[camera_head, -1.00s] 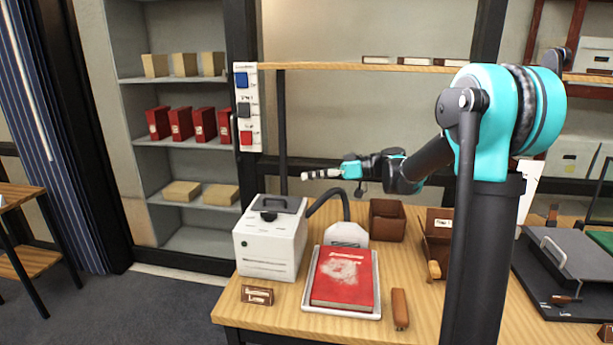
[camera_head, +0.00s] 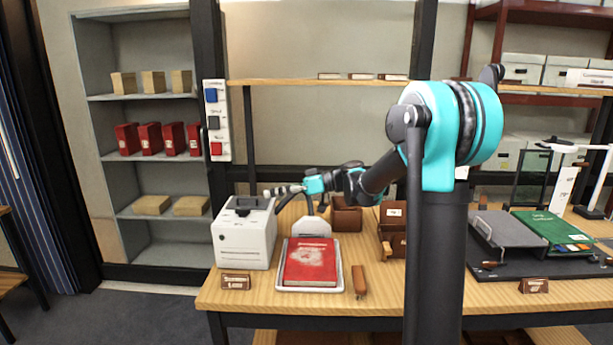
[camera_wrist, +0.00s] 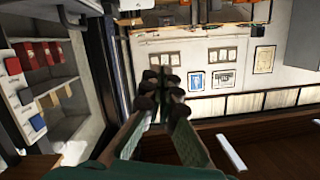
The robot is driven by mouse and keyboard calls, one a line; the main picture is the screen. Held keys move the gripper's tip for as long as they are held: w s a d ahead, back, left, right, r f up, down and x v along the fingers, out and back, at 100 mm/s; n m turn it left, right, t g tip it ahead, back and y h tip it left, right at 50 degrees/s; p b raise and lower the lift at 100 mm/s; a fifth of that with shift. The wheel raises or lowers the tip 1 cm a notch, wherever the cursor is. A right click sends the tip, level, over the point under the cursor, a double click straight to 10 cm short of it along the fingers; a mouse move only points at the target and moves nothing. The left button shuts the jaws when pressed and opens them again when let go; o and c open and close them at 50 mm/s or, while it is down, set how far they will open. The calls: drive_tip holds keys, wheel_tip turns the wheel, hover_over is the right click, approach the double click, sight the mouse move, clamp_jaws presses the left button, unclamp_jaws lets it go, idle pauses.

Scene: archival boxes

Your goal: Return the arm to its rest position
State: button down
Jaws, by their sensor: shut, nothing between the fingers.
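My arm (camera_head: 388,175) stretches to the left above the wooden table (camera_head: 420,288). My gripper (camera_head: 268,192) is shut and empty, close above the white machine (camera_head: 243,238) in the head view. In the wrist view the fingertips of my gripper (camera_wrist: 163,88) meet with nothing between them. The wrist view looks across the room toward a far wall with framed pictures (camera_wrist: 263,58).
A red book (camera_head: 311,262) lies in a white tray (camera_head: 318,290) on the table. A wall panel with colored switches (camera_head: 215,120) and a grey shelf (camera_head: 150,97) stand at the left. A green book (camera_head: 552,228) lies at the right.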

drive_tip(key=s+d+f+m+t+h, duration=0.4)
drive_tip(key=s+d+f+m+h, duration=1)
drive_tip(key=s+d+f, duration=1.1)
drive_tip(key=d+h, duration=0.1)
drive_tip(key=d, duration=0.3)
drive_tip(key=shift+s+f+m+t+h, duration=0.15)
drive_tip(key=shift+f+m+t+h, duration=0.15)
drive_tip(key=shift+f+m+t, duration=0.1)
